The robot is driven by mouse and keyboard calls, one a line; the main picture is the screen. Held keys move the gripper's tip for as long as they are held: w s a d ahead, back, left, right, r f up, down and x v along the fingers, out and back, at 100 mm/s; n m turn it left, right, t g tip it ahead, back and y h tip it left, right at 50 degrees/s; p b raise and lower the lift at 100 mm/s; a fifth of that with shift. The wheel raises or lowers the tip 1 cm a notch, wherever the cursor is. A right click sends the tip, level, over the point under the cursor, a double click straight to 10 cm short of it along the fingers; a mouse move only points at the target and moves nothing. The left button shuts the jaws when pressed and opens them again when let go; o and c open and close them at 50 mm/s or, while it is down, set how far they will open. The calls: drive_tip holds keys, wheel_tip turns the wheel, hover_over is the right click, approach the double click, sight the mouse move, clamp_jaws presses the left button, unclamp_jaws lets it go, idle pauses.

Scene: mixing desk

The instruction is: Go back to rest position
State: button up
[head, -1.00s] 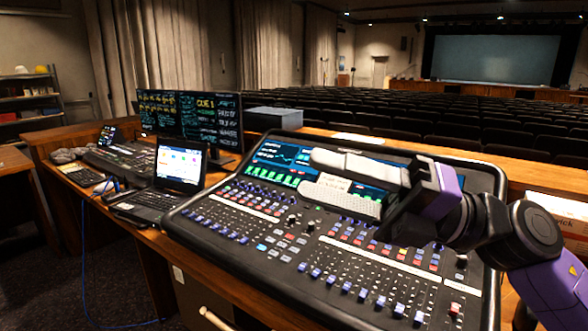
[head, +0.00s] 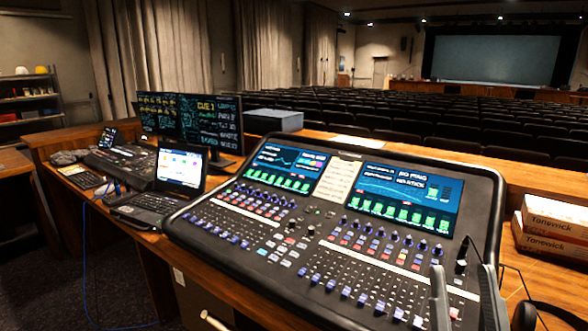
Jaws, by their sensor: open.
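My gripper (head: 463,272) is at the lower right of the head view, low in front of the mixing desk's right part. Its two dark fingers point up and stand apart with nothing between them. The fingers hide a small part of the desk's lower right faders. The large black mixing desk (head: 330,223) lies tilted on the wooden table, with two lit screens and rows of faders and knobs in plain view.
An open laptop (head: 180,168), a smaller console (head: 122,163) and two monitors (head: 212,122) stand left of the desk. Stacked boxes (head: 552,222) sit at the right. A grey box (head: 273,119) is behind. A blue cable (head: 86,250) hangs at the left.

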drive_tip(key=s+d+f+m+g+h, duration=0.1)
drive_tip(key=s+f+m+g, duration=0.15)
drive_tip(key=s+f, duration=0.35)
drive_tip(key=s+f+m+g+h, duration=0.1)
drive_tip(key=s+f+g, duration=0.25)
drive_tip(key=f, duration=0.55)
drive_tip(key=s+f+n+g+y+p, duration=0.1)
drive_tip(key=s+f+g, duration=0.2)
drive_tip(key=s, duration=0.6)
drive_tip(key=s+f+n+g+y, duration=0.1)
drive_tip(key=s+f+g+y, duration=0.1)
drive_tip(key=s+f, duration=0.5)
drive_tip(key=shift+s+a+f+n+g+p, duration=0.15)
drive_tip(key=shift+s+n+g+p, duration=0.2)
drive_tip(key=shift+s+g, duration=0.45)
